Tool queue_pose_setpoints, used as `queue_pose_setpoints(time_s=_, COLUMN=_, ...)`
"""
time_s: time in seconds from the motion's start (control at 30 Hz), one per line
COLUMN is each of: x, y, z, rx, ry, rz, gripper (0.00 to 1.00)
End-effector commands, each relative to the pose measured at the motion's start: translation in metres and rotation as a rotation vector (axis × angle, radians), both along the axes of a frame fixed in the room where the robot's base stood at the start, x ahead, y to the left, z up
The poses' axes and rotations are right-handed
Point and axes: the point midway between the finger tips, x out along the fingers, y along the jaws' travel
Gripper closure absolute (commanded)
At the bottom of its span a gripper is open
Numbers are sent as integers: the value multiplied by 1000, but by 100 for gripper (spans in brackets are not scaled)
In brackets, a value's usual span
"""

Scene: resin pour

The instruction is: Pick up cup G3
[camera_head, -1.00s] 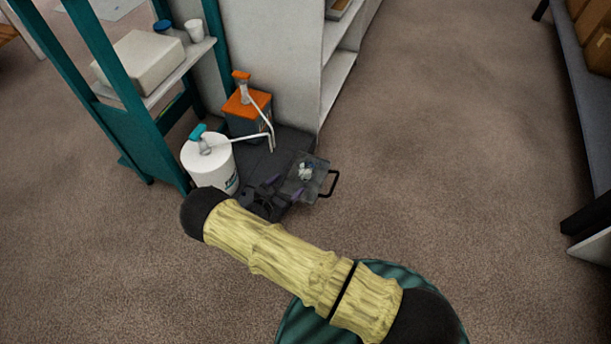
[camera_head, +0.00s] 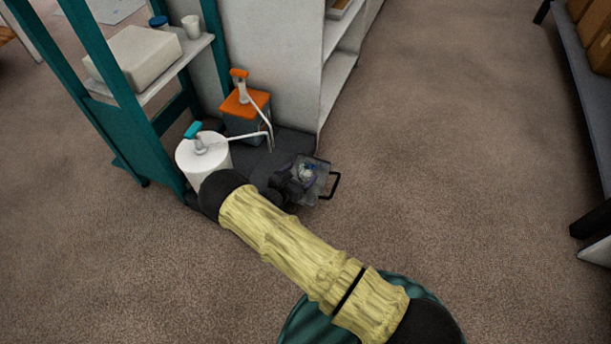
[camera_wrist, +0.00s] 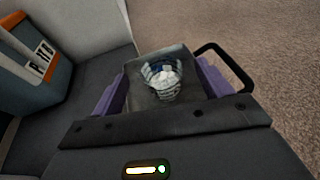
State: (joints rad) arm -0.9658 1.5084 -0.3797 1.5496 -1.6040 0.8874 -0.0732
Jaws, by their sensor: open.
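One cup (camera_wrist: 162,78) shows in the wrist view, whitish with dark bands and pale and blue matter in it; I cannot read a G3 mark. It sits in a clear tray (camera_head: 323,184) with a black handle. My gripper (camera_wrist: 160,92) is open, with one purple finger on each side of the cup in the wrist view. I cannot tell whether the fingers touch it. In the head view the cup (camera_head: 307,172) is small and partly hidden by my gripper.
A white drum (camera_head: 190,160) with a teal pump and an orange-lidded container (camera_head: 247,103) with a pump stand left of the tray. Their spouts reach toward it. A teal shelf (camera_head: 140,115) and a white cabinet (camera_head: 285,70) stand behind. Open carpet lies to the right.

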Motion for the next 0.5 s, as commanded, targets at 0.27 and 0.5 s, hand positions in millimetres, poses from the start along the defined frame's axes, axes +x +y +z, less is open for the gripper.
queue_pose_setpoints(time_s=0.27, x=26, y=-16, z=-12, rx=2, ry=-1, rz=-3, gripper=22)
queue_pose_setpoints(time_s=0.5, x=31, y=-19, z=-9, rx=0, ry=-1, rz=0, gripper=22)
